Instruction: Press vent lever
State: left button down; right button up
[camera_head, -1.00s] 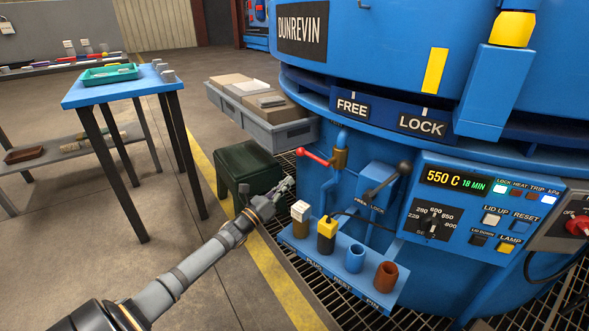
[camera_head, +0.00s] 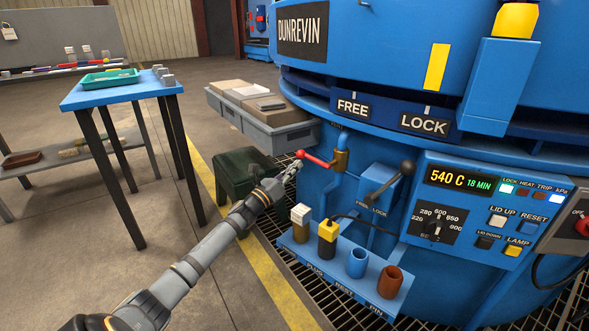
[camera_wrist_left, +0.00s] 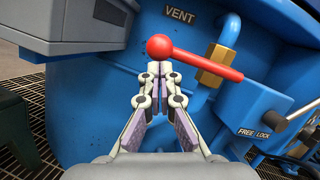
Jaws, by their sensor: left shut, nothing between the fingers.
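The vent lever is a red handle with a ball end (camera_head: 315,159) on a brass valve (camera_head: 341,160) on a blue pipe. In the left wrist view the red lever (camera_wrist_left: 200,62) runs from its ball at the left to the brass valve (camera_wrist_left: 213,68), below the word VENT. My left gripper (camera_head: 296,166) is shut and empty, its tips right at the ball end. In the left wrist view the fingertips (camera_wrist_left: 160,68) lie just below the ball; I cannot tell whether they touch it. My right gripper is not in view.
A black-knobbed FREE/LOCK lever (camera_head: 389,183) stands right of the valve. Below is a blue rack (camera_head: 320,268) with several holders. A control panel (camera_head: 480,208) reads 540 C. A green stool (camera_head: 243,172) and grey bin (camera_head: 265,133) stand left of the furnace.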

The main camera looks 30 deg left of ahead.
pick_arm(q)
jog(key=shift+r+m, duration=0.15)
jog(key=shift+m, duration=0.15)
jog(key=shift+r+m+b, duration=0.2)
jog(key=shift+m+b, duration=0.1)
jog(key=shift+b, duration=0.05)
jog(key=shift+a+r+m+h, duration=0.2)
jog(key=shift+m+h, duration=0.1)
jog(key=shift+m, duration=0.1)
jog(key=s+d+r+m+g+h+b, duration=0.1)
jog(key=r+m, duration=0.4)
jog(key=m, duration=0.5)
jog(key=d+r+m+g+h+b, duration=0.3)
jog(key=d+r+m+h+b, duration=0.1)
jog(key=m, duration=0.7)
jog(key=shift+s+d+r+g+h+b, duration=0.4)
jog(key=shift+d+r+b, duration=0.15)
jog(key=shift+d+r, duration=0.5)
jog(key=shift+r, duration=0.1)
